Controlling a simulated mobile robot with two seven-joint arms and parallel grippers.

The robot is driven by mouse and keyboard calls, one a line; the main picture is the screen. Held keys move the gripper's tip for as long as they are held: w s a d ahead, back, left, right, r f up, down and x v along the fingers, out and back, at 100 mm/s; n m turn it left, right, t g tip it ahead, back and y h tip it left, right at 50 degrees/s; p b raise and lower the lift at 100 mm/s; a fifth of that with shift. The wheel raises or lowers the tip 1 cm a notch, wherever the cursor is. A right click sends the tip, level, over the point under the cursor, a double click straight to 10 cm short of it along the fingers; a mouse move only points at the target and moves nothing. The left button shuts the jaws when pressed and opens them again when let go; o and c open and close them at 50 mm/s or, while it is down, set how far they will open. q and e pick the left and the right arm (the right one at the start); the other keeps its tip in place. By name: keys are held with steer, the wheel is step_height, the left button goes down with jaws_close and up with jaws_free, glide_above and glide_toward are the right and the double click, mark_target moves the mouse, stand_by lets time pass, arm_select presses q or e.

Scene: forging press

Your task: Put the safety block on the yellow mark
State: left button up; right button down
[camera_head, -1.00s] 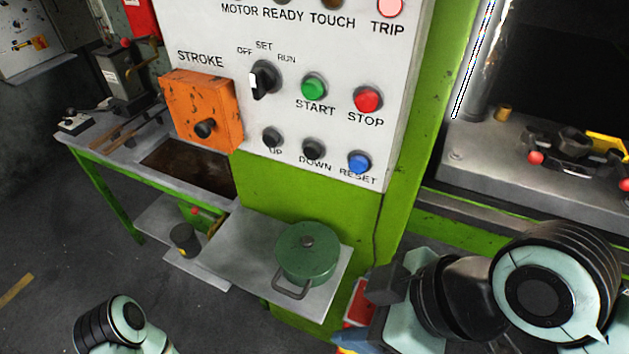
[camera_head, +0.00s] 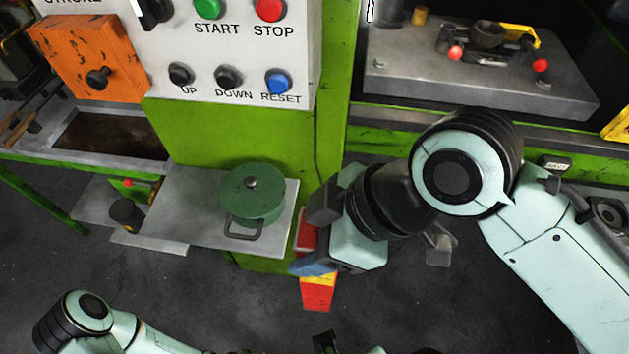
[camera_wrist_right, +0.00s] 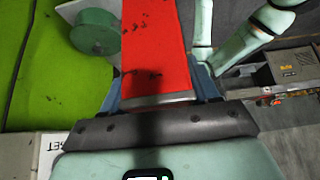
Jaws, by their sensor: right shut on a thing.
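The safety block is a long red bar (camera_head: 317,292) with a yellowish band near its lower end. My right gripper (camera_head: 313,264) is shut on it, with the block hanging below and above the blue fingers, in front of the green press column. In the right wrist view the red block (camera_wrist_right: 153,45) lies between the blue fingers (camera_wrist_right: 155,92). My left arm shows at the lower left; a dark part (camera_head: 325,342) at the bottom edge may be its gripper, its jaws unclear. I cannot make out the yellow mark for sure; a yellow patch (camera_head: 617,122) shows at the right edge.
A green lidded pot (camera_head: 253,193) stands on a grey shelf (camera_head: 190,215) left of the block. The press bed (camera_head: 400,85) at upper right carries a die with red-knobbed handles. The control panel (camera_head: 225,50) is upper left. Dark floor lies open below.

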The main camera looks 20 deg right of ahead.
steer(key=shift+r, duration=0.15)
arm_select(q)
steer(key=shift+w+r, duration=0.1)
arm_select(e)
steer(key=shift+w, duration=0.25)
steer(key=w+d+p, duration=0.2)
steer(key=w+d, duration=0.3)
steer(key=w, duration=0.3)
steer(key=w+d+p, duration=0.3)
steer(key=w+d, duration=0.2)
steer(key=w, duration=0.4)
arm_select(q)
steer(key=w+r, duration=0.2)
steer(key=r, duration=0.2)
steer(key=shift+w+r+b, duration=0.35)
steer(key=shift+w+r, duration=0.05)
arm_select(e)
step_height(320, 180, down, 7)
steer(key=shift+d+r, duration=0.2)
steer(key=shift+d, duration=0.05)
